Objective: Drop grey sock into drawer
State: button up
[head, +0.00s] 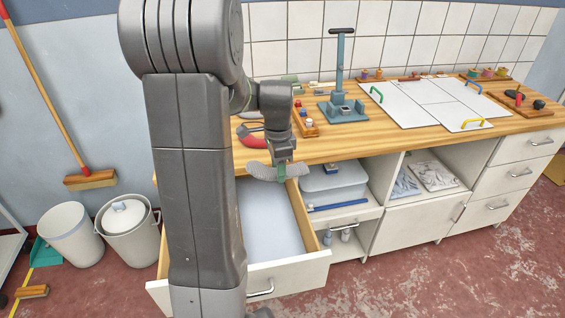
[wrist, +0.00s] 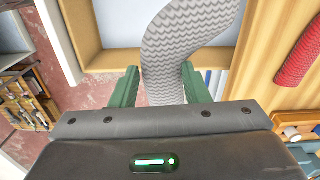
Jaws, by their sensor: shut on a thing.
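The grey sock (head: 264,171) is a ribbed, curved grey piece held in my gripper (head: 282,172). It also shows in the wrist view (wrist: 178,50), between the two green fingers of my gripper (wrist: 164,85), and runs up past them. The open drawer (head: 309,228) has wooden sides, a white front and a pale bottom. In the head view the sock hangs above the far part of the drawer, near the worktop's front edge. My arm hides the drawer's left part in that view.
The wooden worktop (head: 378,142) is just behind the gripper. A red curved piece (head: 252,140) lies on it, and it also shows in the wrist view (wrist: 299,55). An open shelf with a grey bin (head: 335,185) stands right of the drawer. Two white buckets (head: 70,232) stand at left.

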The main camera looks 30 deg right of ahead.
jog(key=shift+a+f+b, duration=0.1)
jog(key=shift+f+b, duration=0.25)
jog(key=shift+f, duration=0.25)
notch_tip(320, 180, down, 4)
jog(key=b, duration=0.3)
jog(key=shift+f, duration=0.1)
jog(key=o, duration=1)
notch_tip(320, 180, up, 14)
jog(key=shift+f, duration=0.1)
jog(key=shift+f, duration=0.1)
